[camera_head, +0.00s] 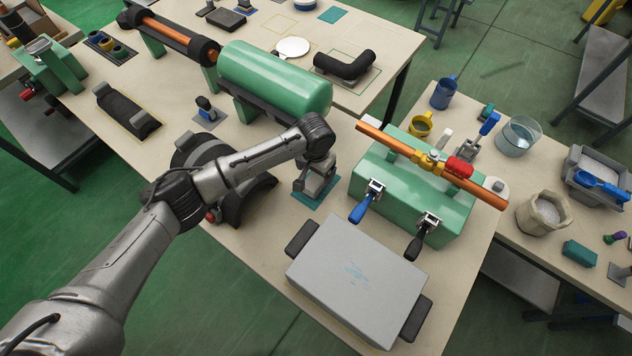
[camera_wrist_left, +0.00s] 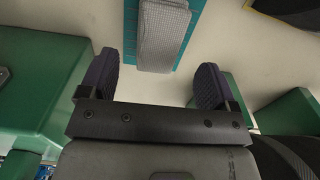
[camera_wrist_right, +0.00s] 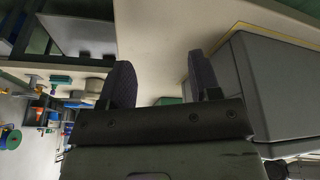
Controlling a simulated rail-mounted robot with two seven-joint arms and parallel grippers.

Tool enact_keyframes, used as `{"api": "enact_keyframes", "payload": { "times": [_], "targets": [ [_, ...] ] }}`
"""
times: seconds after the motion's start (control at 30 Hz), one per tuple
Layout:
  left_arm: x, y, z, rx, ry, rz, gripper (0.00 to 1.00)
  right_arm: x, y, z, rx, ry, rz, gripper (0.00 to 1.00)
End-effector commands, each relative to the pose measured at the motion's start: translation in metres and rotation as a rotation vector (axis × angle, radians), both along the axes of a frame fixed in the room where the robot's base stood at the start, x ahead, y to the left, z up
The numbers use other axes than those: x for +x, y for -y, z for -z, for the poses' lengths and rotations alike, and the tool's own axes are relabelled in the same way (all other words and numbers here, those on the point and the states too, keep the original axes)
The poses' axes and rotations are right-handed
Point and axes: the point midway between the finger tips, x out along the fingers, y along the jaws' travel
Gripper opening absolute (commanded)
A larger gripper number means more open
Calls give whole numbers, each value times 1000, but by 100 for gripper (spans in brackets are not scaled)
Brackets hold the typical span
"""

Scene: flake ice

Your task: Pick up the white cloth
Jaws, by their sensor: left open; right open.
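The folded white cloth (camera_wrist_left: 163,32) shows in the left wrist view as a pale grey, textured strip lying on a teal mat (camera_wrist_left: 193,38). My left gripper (camera_wrist_left: 157,78) is open and empty. Its fingers lie to either side of the cloth's line, and the cloth's near end shows between and beyond the fingertips, with no contact visible. In the head view my left gripper (camera_head: 314,180) points down over the teal mat (camera_head: 303,199) and mostly hides the cloth. My right gripper (camera_wrist_right: 161,82) is open and empty beside a grey case, outside the head view.
A grey case (camera_head: 355,280) with black handles lies in front. A green box (camera_head: 410,205) with an orange pipe stands right of the left gripper. A green cylinder (camera_head: 275,80) stands behind it. A black curved saddle (camera_head: 240,200) lies to its left.

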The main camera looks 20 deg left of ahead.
Motion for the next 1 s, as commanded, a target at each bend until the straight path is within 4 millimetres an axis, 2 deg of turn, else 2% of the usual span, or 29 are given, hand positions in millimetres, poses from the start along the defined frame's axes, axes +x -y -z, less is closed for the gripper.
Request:
{"api": "enact_keyframes", "payload": {
  "times": [0.4,0.77,1.0],
  "targets": [
    [-1,2,46,0,-1,2,83,0,0,13,-1,1,0,57],
    [-1,2,52,0,0,2,83,1,1,13,-5,1,-2,57],
    [-1,2,52,0,0,1,61,1,2,13,-5,1,-4,57]
  ]
}}
